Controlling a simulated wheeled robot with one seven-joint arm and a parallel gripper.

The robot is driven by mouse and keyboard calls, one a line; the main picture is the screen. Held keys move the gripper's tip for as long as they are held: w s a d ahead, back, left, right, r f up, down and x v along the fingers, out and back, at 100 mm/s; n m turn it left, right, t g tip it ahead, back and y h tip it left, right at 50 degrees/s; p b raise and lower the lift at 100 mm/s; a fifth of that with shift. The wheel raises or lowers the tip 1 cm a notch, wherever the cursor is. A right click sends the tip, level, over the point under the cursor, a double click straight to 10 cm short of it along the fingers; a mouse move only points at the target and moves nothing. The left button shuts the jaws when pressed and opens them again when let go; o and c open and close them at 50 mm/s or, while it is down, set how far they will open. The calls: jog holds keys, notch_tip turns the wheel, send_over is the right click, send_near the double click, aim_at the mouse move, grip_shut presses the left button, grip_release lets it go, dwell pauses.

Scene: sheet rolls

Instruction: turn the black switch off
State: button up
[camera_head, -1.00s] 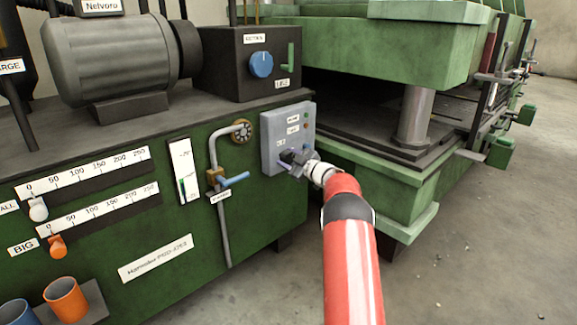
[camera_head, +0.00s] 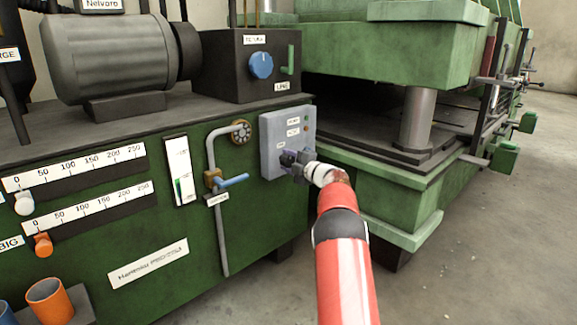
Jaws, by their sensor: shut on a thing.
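The grey switch panel (camera_head: 273,132) is mounted on the front of the green machine, near its right corner. It carries small white labels and small indicator lamps on its upper part. My gripper (camera_head: 288,160) is at the lower part of this panel, at the end of my red and white arm. It is shut on the black switch, which is mostly hidden behind the fingers, so its turned position cannot be told.
A blue lever valve (camera_head: 232,181) on a grey pipe sits left of the panel. A black box with a blue knob (camera_head: 261,65) stands above. A green press (camera_head: 385,50) stands on the right. Open floor (camera_head: 480,270) lies at the lower right.

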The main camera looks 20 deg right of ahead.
jog(key=shift+f+n, duration=0.1)
jog(key=shift+n, duration=0.2)
jog(key=o, duration=1)
jog(key=v, duration=0.8)
jog(key=shift+w, duration=0.1)
